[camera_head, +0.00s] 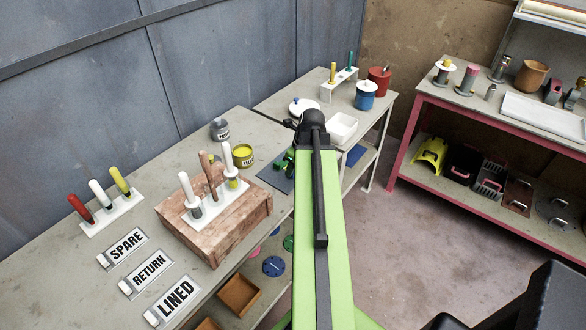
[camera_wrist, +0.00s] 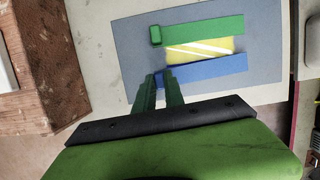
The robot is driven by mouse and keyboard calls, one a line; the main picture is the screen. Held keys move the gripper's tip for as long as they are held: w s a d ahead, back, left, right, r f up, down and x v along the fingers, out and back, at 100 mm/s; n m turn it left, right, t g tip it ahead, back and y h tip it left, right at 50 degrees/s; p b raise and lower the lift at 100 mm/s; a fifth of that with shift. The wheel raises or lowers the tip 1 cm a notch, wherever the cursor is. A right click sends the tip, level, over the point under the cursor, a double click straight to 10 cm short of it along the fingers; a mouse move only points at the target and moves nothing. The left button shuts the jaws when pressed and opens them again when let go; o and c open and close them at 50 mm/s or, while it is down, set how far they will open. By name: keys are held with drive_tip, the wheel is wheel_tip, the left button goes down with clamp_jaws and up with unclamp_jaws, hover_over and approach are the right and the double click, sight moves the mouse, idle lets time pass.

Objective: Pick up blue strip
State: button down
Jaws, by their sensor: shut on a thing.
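The blue strip (camera_wrist: 212,69) lies along the near side of a grey mat (camera_wrist: 265,38) in the wrist view, running left to right. My gripper (camera_wrist: 160,77), with two dark green fingers, is at its left end and shut on that end, which shows between the fingertips. A yellow piece with white stripes (camera_wrist: 200,50) lies just beyond the blue strip. A green strip (camera_wrist: 200,29) with a raised left end lies beyond that. In the head view the mat (camera_head: 276,172) is partly behind my arm, and I cannot make out the blue strip there.
A brick-like block (camera_head: 192,236) with a white holder of upright tools stands left of the mat. A grey pot (camera_head: 220,129) and a yellow pot (camera_head: 243,156) stand behind it. Labels lie at the bench front. A white tray (camera_head: 341,130) is beyond, on the second bench.

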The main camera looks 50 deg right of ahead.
drive_tip(key=p+v, duration=0.3)
drive_tip(key=v, duration=0.1)
drive_tip(key=shift+w+d+r+p, duration=0.1)
drive_tip(key=shift+d+r+p, duration=0.05)
drive_tip(key=shift+r+p, duration=0.2)
drive_tip(key=s+d+r+p, duration=0.4)
drive_tip(key=s, duration=0.5)
drive_tip(key=shift+s+d, duration=0.2)
drive_tip(key=shift+d, duration=0.2)
drive_tip(key=shift+r, duration=0.1)
